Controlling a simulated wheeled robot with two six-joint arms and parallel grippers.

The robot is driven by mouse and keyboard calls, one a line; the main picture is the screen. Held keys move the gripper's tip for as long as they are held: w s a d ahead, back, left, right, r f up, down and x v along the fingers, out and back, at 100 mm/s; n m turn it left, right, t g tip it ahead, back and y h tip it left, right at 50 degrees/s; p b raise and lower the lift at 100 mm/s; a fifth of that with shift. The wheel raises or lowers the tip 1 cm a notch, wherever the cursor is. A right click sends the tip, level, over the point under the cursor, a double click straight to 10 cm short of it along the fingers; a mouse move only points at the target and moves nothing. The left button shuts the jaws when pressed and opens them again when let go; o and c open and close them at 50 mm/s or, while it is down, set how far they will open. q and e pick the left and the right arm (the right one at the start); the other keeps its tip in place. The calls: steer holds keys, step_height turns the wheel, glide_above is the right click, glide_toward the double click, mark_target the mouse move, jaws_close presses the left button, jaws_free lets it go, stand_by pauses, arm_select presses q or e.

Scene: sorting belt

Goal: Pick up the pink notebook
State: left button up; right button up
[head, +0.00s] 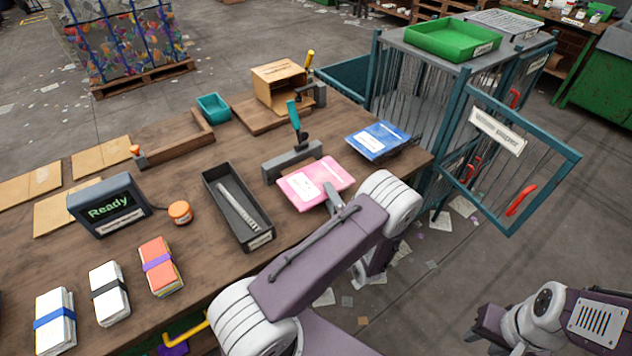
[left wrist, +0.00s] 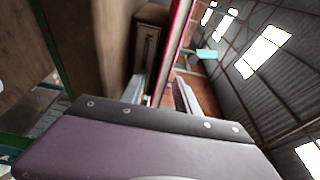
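The pink notebook (head: 331,172), with a white label, lies flat near the right edge of the wooden table in the head view. My left gripper (head: 334,197) is at its near edge, with a finger showing over the notebook. In the left wrist view the notebook (left wrist: 181,35) appears edge-on as a thin pink-red strip running between the fingers of my left gripper (left wrist: 160,95). A gap shows between the strip and the right finger, so the gripper looks open around the edge. My right gripper (head: 486,325) is low at the right, away from the table; its opening is unclear.
A grey block with a teal handle (head: 292,159) stands just behind the notebook. A blue notebook (head: 372,138) lies to its right and a black tray (head: 213,191) to its left. A wire cage with an open door (head: 505,165) stands beyond the table's right edge.

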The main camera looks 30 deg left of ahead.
arm_select(q)
jaws_close()
stand_by(1.3)
